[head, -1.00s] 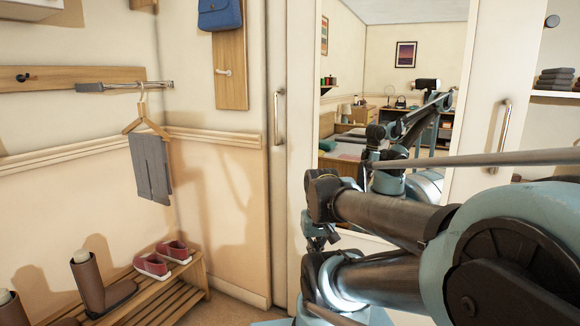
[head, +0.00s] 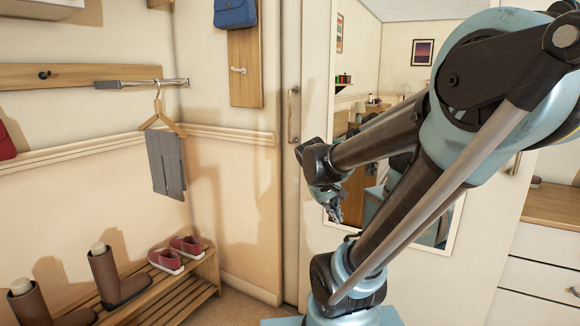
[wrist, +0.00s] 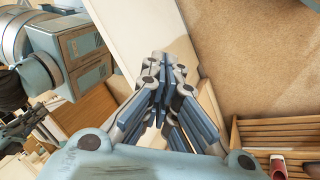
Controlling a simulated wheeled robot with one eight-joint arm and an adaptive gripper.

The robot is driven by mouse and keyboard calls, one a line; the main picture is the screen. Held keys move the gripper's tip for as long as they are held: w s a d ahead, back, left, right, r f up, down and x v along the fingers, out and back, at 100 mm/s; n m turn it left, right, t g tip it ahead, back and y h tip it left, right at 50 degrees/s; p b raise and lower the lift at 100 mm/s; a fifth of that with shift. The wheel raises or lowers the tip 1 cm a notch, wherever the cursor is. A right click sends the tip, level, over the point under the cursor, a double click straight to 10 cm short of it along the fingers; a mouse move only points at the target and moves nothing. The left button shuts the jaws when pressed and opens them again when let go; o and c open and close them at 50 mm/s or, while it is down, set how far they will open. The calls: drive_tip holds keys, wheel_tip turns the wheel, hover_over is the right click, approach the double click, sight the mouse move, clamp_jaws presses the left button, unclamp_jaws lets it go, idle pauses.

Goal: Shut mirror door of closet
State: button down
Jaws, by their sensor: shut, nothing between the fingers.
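The closet's mirror door (head: 473,247) has a pale frame around a tall mirror (head: 372,22), and it fills the middle and right of the head view. My arm hides much of it. A slim handle is on its right side, mostly behind my arm. Another upright handle (head: 293,115) is on the pale panel at the left. My gripper (head: 334,212) is in front of the mirror's lower left part; I cannot tell whether it touches the door. In the wrist view my gripper (wrist: 152,65) is shut and empty, with floor and a pale surface beyond it.
A slatted wooden shoe rack (head: 190,300) with boots (head: 112,275) and red shoes (head: 167,261) stands at the lower left. Grey trousers (head: 167,165) hang from a rail above it. A white drawer unit (head: 540,270) is at the right edge. Some floor (head: 243,297) is clear.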

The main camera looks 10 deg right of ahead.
drive_tip(key=w+a+r+n+t+h, duration=0.2)
drive_tip(key=w+a+r+h, duration=0.1)
drive_tip(key=w, duration=0.8)
drive_tip(key=w+a+r+n+t+h, duration=0.1)
drive_tip(key=w+a+r+t+h, duration=0.15)
drive_tip(key=w, duration=0.75)
drive_tip(key=w+a+n+t+h, duration=0.2)
drive_tip(key=w+a+t+h, duration=0.25)
drive_tip(key=w+a, duration=0.85)
drive_tip(key=shift+y, duration=0.3)
drive_tip(key=x, duration=0.4)
drive_tip(key=r+x, duration=0.1)
drive_tip(key=x, duration=0.1)
drive_tip(key=shift+w+d, duration=0.15)
drive_tip(key=shift+d, duration=0.15)
drive_tip(key=d, duration=0.1)
drive_tip(key=s+d, duration=0.1)
drive_tip(key=shift+s+d, duration=0.2)
drive_tip(key=shift+d, duration=0.1)
drive_tip(key=shift+s+d, duration=0.35)
drive_tip(key=shift+d, duration=0.1)
